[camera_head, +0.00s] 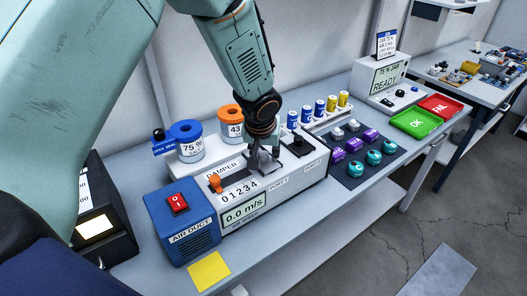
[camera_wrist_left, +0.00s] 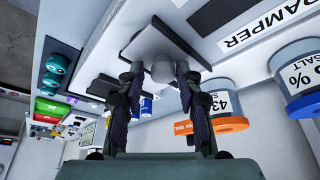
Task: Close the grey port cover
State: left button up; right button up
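The white duct box (camera_head: 270,190) carries labels DAMPER, PORT 1 and PORT 2. My left gripper (camera_head: 262,152) is low over its top near the PORT 1 label, pointing down. In the left wrist view, the grey port cover (camera_wrist_left: 150,40) is a flat plate with a round grey knob (camera_wrist_left: 163,72). The left gripper's two fingers (camera_wrist_left: 158,78) stand apart on either side of the knob, with a gap visible at one side. The gripper hides most of the cover in the head view, so its exact angle is unclear. My right gripper is not in view.
A black cover (camera_head: 299,145) sits beside the gripper on the box. The orange damper lever (camera_head: 215,182) and blue air duct unit (camera_head: 180,222) are at left. Salt jars (camera_head: 186,140) stand behind. A dark mat (camera_head: 378,160) with several knobs lies at right.

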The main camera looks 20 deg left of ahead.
pick_arm(q)
jog(key=shift+o, duration=1)
jog(key=shift+s+d+r, duration=0.1)
jog(key=shift+s+d, duration=0.05)
jog(key=shift+a, duration=0.25)
jog(key=shift+r, duration=0.15)
jog(key=v, duration=1.1)
jog(key=shift+d+r, duration=0.2)
jog(key=shift+r, duration=0.1)
jog(key=shift+a+f, duration=0.1)
jog(key=shift+a, duration=0.05)
